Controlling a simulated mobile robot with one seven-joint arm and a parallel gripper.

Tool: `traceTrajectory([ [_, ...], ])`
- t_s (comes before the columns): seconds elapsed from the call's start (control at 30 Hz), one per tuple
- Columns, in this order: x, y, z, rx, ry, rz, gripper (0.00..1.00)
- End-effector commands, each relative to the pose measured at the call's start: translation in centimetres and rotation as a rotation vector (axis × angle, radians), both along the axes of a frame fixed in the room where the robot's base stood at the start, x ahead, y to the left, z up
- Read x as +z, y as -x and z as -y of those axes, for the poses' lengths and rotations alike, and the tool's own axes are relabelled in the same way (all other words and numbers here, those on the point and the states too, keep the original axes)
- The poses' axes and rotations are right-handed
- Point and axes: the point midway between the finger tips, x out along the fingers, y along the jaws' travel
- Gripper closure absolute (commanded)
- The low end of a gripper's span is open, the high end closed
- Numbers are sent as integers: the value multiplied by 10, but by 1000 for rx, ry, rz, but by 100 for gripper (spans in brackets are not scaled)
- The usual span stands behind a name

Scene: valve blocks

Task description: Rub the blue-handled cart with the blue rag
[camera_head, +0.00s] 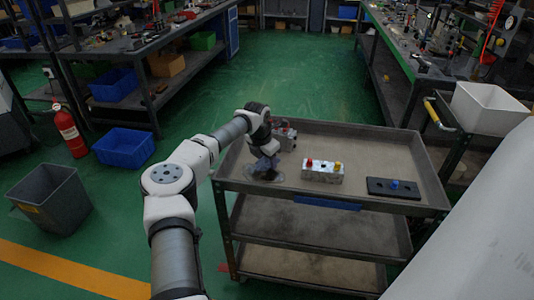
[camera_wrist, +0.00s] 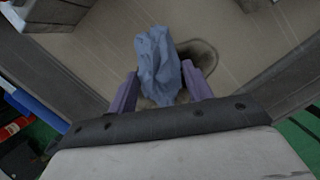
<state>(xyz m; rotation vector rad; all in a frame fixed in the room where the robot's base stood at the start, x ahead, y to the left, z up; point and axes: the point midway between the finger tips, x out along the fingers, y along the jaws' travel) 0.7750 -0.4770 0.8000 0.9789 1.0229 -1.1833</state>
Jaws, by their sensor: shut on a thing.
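The cart (camera_head: 405,163) is a grey three-shelf trolley with a blue handle strip (camera_head: 327,203) on its near edge. My gripper (camera_head: 265,165) is over the left part of its top shelf. In the wrist view my gripper (camera_wrist: 161,95) is shut on the crumpled blue rag (camera_wrist: 157,62), which sits between the purple fingers. The rag is at or just above the shelf surface; I cannot tell whether it touches. A dark oval smudge (camera_wrist: 203,54) lies on the shelf right beside the rag. In the head view the rag is mostly hidden by my wrist.
A black plate with a blue knob (camera_head: 394,188) is at right. Another grey block (camera_head: 284,136) stands behind my gripper. A second cart with a yellow handle (camera_head: 436,113) and white bin (camera_head: 487,108) is at right.

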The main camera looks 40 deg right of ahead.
Motion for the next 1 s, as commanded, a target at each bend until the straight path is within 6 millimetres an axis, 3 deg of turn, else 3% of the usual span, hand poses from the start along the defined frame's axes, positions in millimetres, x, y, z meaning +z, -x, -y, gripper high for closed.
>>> traceTrajectory([
  [1.0, 4, 45, -54, -1, 0, 0, 86],
])
